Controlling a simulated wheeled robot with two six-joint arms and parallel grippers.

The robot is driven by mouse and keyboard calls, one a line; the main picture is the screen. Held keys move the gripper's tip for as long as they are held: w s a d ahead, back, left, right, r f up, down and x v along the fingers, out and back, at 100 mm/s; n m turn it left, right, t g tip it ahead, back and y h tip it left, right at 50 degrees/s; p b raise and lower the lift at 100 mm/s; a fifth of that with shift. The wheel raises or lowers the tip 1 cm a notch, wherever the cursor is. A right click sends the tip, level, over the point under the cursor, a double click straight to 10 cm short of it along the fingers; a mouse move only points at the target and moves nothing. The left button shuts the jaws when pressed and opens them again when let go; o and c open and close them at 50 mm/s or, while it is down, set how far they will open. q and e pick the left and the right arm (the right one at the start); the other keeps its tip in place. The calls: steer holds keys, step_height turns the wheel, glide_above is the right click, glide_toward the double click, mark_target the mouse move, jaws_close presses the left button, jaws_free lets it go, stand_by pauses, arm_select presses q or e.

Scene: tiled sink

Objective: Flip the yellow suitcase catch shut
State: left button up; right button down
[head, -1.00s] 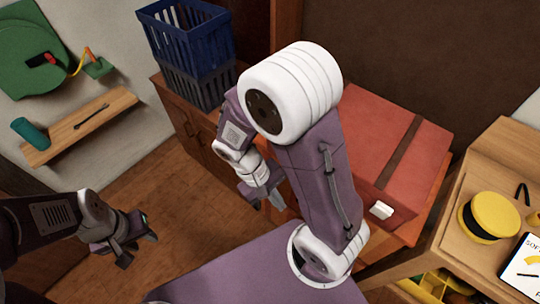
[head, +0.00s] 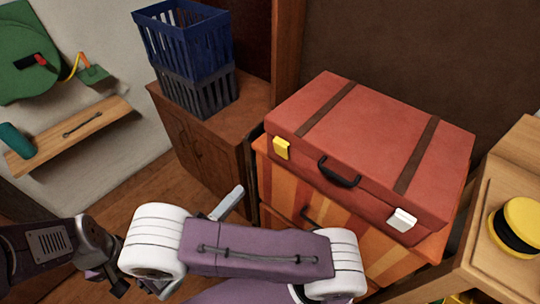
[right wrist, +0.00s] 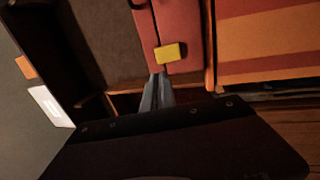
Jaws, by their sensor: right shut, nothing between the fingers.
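The red suitcase (head: 370,130) lies with its lid down on an orange striped drawer unit. Its yellow catch (head: 281,148) is on the front face at the left; I cannot tell whether it is flipped up or down. In the right wrist view the yellow catch (right wrist: 170,53) appears just above my right gripper (right wrist: 157,88), whose grey fingers are shut and empty. In the head view my right gripper (head: 230,202) shows as grey fingers left of the suitcase, apart from the catch. My left gripper (head: 112,282) is low at the left, partly hidden behind my right arm.
A white catch (head: 402,219) and a black handle (head: 338,170) are also on the suitcase front. Blue and grey baskets (head: 190,50) stand on a brown cabinet at left. A wooden shelf with a yellow hat (head: 518,226) is at right.

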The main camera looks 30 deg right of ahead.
mark_target(279, 147)
steer(key=x, duration=1.4)
steer(key=shift+d+p, duration=0.2)
steer(key=shift+p, duration=0.1)
